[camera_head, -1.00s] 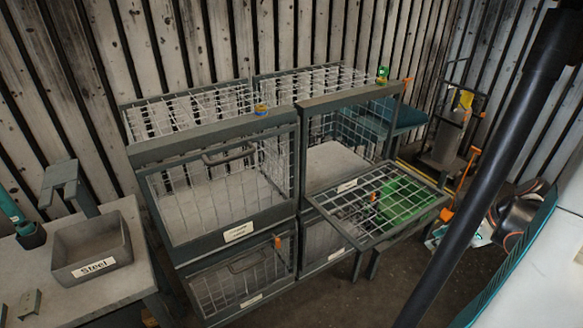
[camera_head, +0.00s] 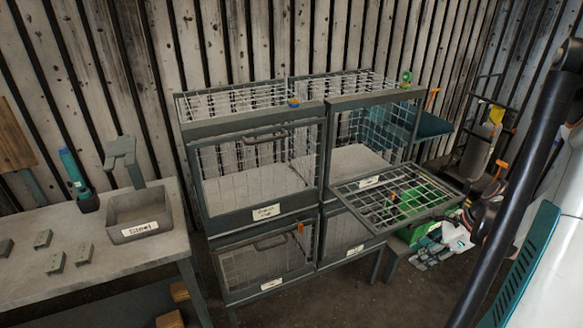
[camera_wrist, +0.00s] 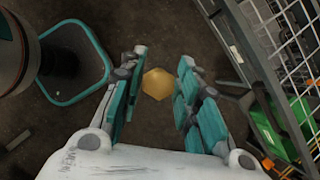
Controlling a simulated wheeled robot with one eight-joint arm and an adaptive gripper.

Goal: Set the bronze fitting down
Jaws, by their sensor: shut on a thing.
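My gripper (camera_wrist: 160,76) has white and teal fingers and shows large in the wrist view. It is closed on the bronze fitting (camera_wrist: 157,84), a small golden hexagonal piece between the fingers. The fitting is held over dark floor, beside the wire cage. In the head view my gripper (camera_head: 450,245) is at the right, near the lowered mesh door, and the fitting cannot be made out there.
A mesh cage rack (camera_head: 262,170) has one door (camera_head: 400,193) lowered outward, with a green crate (camera_head: 420,234) under it. At left, a bench (camera_head: 70,255) holds a bin labelled Steel (camera_head: 140,214), several small metal blocks and a teal tool (camera_head: 75,170). The front floor is clear.

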